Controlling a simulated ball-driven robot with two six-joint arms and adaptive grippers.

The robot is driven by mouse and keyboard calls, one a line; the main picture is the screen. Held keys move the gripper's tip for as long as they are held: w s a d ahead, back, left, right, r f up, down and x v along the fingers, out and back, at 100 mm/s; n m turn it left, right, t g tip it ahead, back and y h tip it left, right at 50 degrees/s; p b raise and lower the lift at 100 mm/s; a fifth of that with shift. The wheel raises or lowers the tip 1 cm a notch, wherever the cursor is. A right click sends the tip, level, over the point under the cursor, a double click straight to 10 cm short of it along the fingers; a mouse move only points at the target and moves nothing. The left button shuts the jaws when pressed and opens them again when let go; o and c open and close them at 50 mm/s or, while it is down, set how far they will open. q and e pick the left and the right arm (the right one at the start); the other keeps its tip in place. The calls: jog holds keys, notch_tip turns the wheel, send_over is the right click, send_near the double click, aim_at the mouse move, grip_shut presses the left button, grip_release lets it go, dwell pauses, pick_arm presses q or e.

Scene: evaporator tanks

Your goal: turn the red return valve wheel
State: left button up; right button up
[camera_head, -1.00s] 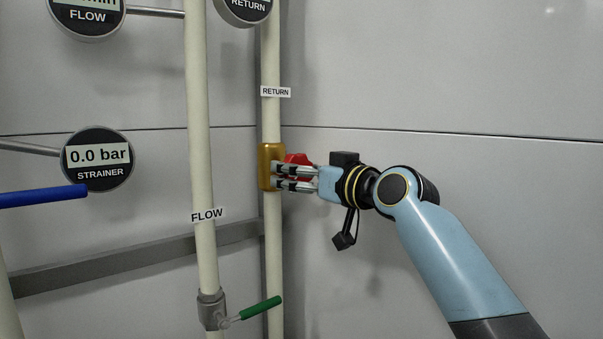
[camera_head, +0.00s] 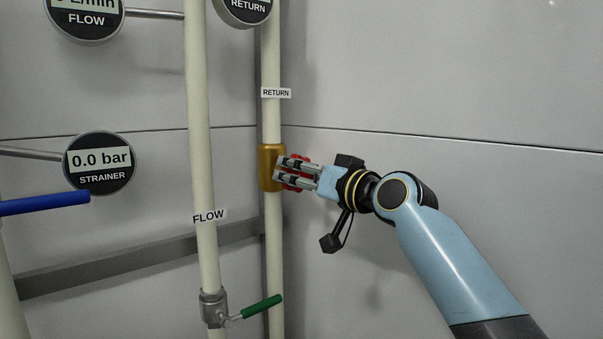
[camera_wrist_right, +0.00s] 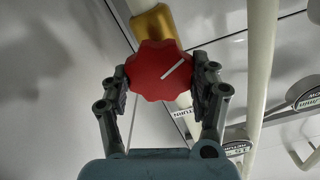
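The red return valve wheel (camera_wrist_right: 157,71) has a scalloped rim and a slanted white mark on its face. It sits on a brass valve body (camera_head: 269,168) on the return pipe. My right gripper (camera_wrist_right: 161,82) has one finger on each side of the wheel, with both pads against its rim. In the head view the right gripper (camera_head: 279,170) reaches the wheel from the right, and its fingers cover most of it. Red parts of the wheel (camera_head: 299,158) show around the fingers. My left gripper is in neither view.
The flow pipe (camera_head: 202,150) runs left of the return pipe (camera_head: 271,115). A green lever (camera_head: 262,307) sticks out low, and a blue lever (camera_head: 45,203) is at the left. A strainer gauge (camera_head: 99,162) reads 0.0 bar. The wall right of the valve is clear.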

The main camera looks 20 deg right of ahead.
jog(key=o, duration=0.5)
jog(key=shift+c, duration=0.2)
jog(key=shift+s, duration=0.1)
jog(key=v, duration=1.1)
jog(key=shift+s+d, duration=0.15)
jog(key=shift+s, duration=0.25)
